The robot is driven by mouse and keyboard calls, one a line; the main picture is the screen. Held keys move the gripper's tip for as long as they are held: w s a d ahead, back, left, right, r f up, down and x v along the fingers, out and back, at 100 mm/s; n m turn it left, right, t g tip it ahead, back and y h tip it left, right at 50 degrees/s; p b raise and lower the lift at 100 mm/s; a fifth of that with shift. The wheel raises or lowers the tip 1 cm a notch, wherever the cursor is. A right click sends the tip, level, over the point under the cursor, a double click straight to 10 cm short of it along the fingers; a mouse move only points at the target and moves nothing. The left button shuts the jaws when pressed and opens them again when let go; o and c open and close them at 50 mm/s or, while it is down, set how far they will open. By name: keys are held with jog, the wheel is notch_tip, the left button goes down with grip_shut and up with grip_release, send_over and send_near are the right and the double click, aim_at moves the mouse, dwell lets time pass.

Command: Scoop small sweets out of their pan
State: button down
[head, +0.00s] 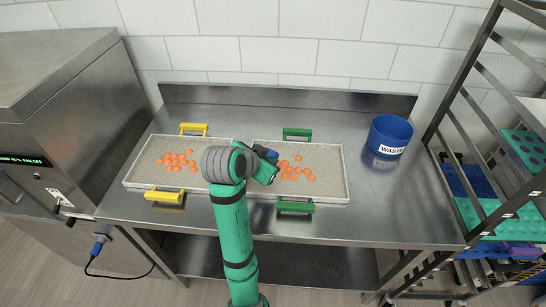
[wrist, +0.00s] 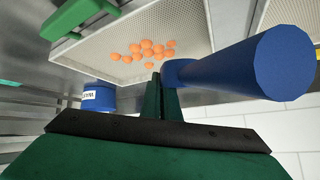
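Small orange sweets lie in two shallow grey pans. One cluster (head: 177,161) is in the left pan (head: 133,177), which has yellow handles. Another cluster (head: 298,172) is in the right pan (head: 335,190), which has green handles; sweets (wrist: 147,49) also show in the wrist view. My gripper (head: 272,165) is over the left part of the right pan. Its fingers (wrist: 161,88) look closed at one end of a thick blue cylinder (wrist: 230,68), like a tool handle. The cylinder's blue also shows in the head view (head: 270,153). No scoop bowl is visible.
A blue waste bin (head: 389,134) stands right of the pans on the steel table (head: 400,205). A steel machine (head: 60,100) is at the left and a rack with coloured trays (head: 480,190) at the right. The table is bare between the right pan and the bin.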

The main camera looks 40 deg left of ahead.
jog(key=shift+s+f, duration=0.2)
jog(key=shift+f, duration=0.7)
jog(key=shift+w+f, duration=0.1)
jog(key=shift+f, duration=0.8)
jog(key=shift+w+f, duration=0.2)
jog(key=shift+f, duration=0.3)
jog(key=shift+w+f, duration=0.2)
jog(key=shift+f, duration=0.25)
jog(key=shift+w, duration=0.2)
jog(key=shift+r, duration=3.15)
